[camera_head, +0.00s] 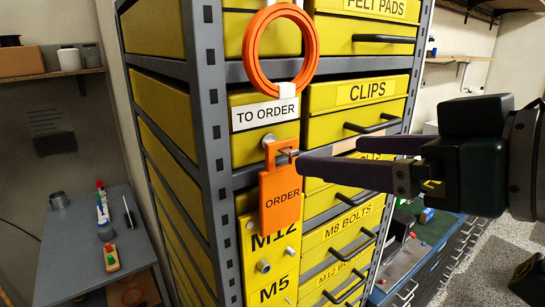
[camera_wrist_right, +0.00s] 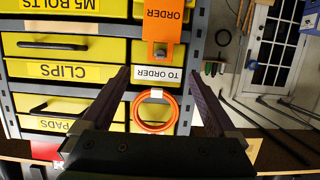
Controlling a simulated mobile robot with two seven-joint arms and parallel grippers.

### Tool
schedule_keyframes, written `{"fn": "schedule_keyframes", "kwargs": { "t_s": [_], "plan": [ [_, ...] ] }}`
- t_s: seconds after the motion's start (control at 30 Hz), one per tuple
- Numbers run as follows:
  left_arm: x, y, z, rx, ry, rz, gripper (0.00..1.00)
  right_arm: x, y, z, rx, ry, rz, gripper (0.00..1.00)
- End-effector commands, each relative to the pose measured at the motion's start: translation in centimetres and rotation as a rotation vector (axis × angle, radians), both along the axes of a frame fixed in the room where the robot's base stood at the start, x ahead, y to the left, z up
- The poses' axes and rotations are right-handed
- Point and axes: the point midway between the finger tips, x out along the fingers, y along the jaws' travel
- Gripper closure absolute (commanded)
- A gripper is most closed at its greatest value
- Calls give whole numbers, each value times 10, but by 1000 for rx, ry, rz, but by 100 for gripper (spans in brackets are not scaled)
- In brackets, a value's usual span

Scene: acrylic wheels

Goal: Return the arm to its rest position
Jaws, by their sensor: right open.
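My right gripper (camera_head: 328,158) is open, with its dark purple fingers reaching left in front of the yellow drawer rack. In the right wrist view the fingers (camera_wrist_right: 160,82) are wide apart with nothing held between them. An orange ORDER tag (camera_head: 280,200) hangs on a peg below the white TO ORDER label (camera_head: 265,114). In the head view a fingertip appears close to the tag's upper part; I cannot tell if they touch. In the wrist view the tag (camera_wrist_right: 163,22) shows upside down, beyond the fingertips. My left gripper is not in view.
Orange rings (camera_head: 252,50) hang above the label. The drawer rack (camera_head: 215,140) has protruding handles (camera_head: 373,127). A grey table (camera_head: 95,240) with small coloured items stands at left. A blue drawer cabinet (camera_head: 445,250) stands at lower right, near speckled open floor.

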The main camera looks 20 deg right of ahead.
Motion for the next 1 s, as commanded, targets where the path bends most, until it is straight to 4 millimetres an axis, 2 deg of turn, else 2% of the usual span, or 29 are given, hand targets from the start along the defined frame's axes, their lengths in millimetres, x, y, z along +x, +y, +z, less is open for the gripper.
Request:
{"fn": "schedule_keyframes", "kwargs": {
  "t_s": [0.17, 0.27, 0.37, 0.4, 0.5, 0.6, 0.7, 1.0],
  "plan": [
    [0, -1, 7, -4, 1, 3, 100, -8, -2, -5, -17, 51, -18, 6],
    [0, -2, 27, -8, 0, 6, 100, -32, -9, -30, -74, 222, -72, 6],
    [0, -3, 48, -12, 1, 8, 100, -78, -17, -63, -154, 469, -131, 6],
    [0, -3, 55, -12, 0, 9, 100, -99, -20, -74, -182, 566, -149, 6],
    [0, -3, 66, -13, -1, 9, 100, -146, -23, -92, -234, 765, -173, 6],
    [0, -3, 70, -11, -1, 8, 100, -174, -25, -100, -262, 883, -181, 6],
    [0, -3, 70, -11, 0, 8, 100, -185, -26, -104, -275, 926, -184, 6],
    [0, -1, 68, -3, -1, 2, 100, -185, -26, -105, -275, 924, -183, 6]
  ]
}}
